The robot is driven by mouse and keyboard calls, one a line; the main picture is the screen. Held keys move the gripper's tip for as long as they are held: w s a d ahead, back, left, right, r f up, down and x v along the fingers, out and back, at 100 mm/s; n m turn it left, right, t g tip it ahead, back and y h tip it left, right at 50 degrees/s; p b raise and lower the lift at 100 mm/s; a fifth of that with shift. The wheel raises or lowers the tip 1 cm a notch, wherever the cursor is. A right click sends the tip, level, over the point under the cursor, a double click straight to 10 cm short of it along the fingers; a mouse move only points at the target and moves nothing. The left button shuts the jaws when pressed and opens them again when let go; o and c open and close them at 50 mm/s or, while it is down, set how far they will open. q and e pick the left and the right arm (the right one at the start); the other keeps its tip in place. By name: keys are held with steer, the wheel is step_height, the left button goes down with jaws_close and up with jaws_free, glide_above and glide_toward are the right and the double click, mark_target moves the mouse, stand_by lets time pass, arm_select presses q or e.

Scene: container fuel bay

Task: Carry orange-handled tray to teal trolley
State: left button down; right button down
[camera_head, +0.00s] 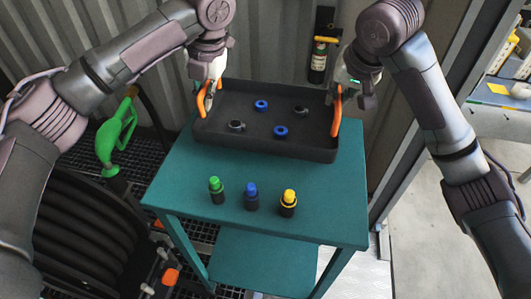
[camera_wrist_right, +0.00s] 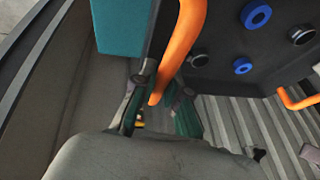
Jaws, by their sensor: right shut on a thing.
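The black tray (camera_head: 265,147) with two orange handles is over the back part of the teal trolley (camera_head: 170,185). I cannot tell if its base touches the trolley top. My right gripper (camera_head: 338,92) is shut on the right orange handle (camera_head: 336,118); the fingers (camera_wrist_right: 155,98) sit either side of this handle (camera_wrist_right: 183,38) in the right wrist view. My left gripper (camera_head: 208,98) is at the left orange handle (camera_head: 202,99); whether its jaws are closed is unclear. Two blue rings (camera_head: 261,105) and two dark round pieces (camera_head: 236,126) lie in the tray.
Green-capped (camera_head: 216,190), blue-capped (camera_head: 251,196) and yellow-capped (camera_head: 288,202) bottles stand on the trolley's front part. A green fuel nozzle (camera_head: 116,138) and a black hose reel (camera_head: 80,225) are at left. An extinguisher (camera_head: 319,60) hangs on the wall behind. Floor is clear at lower right.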

mark_target(328, 121)
arm_select(q)
steer(key=shift+d, duration=0.25)
arm_select(e)
steer(key=shift+a+f, duration=0.1)
steer(key=shift+a, duration=0.15)
